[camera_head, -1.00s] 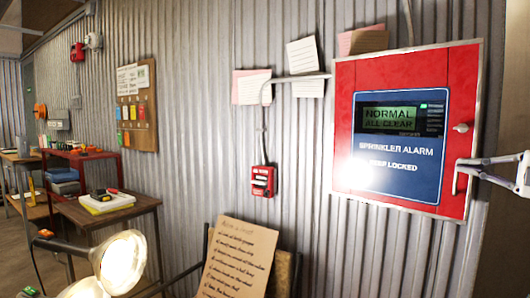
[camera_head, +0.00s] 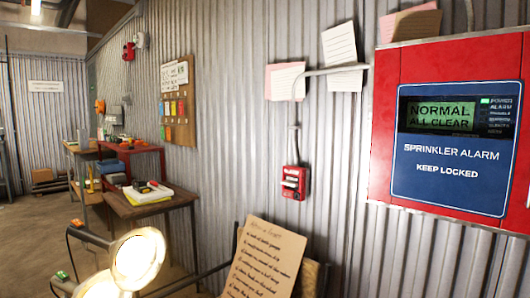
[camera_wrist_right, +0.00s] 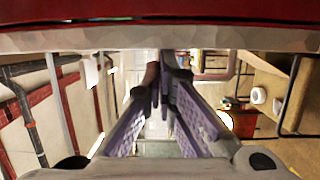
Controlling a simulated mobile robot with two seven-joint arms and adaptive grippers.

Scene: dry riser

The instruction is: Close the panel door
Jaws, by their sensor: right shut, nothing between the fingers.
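The red panel door (camera_head: 386,130), with its blue sprinkler alarm plate (camera_head: 460,182) and lit screen, is on the corrugated wall at the right of the head view. Its right side is cut off by the frame, so its handle is out of view. The door looks about flat to the wall; I cannot tell whether it is fully flush. My right gripper (camera_wrist_right: 163,75) shows only in the right wrist view, its fingers together and empty. A red surface with a pale edge (camera_wrist_right: 110,41), likely the panel's, crosses above the fingers there. My left gripper is not in view.
A small red alarm box (camera_head: 295,182) is on the wall left of the panel. A lit lamp (camera_head: 137,258) and a handwritten board (camera_head: 264,262) stand in front. A wooden table (camera_head: 150,208) is at the left, with open floor beyond.

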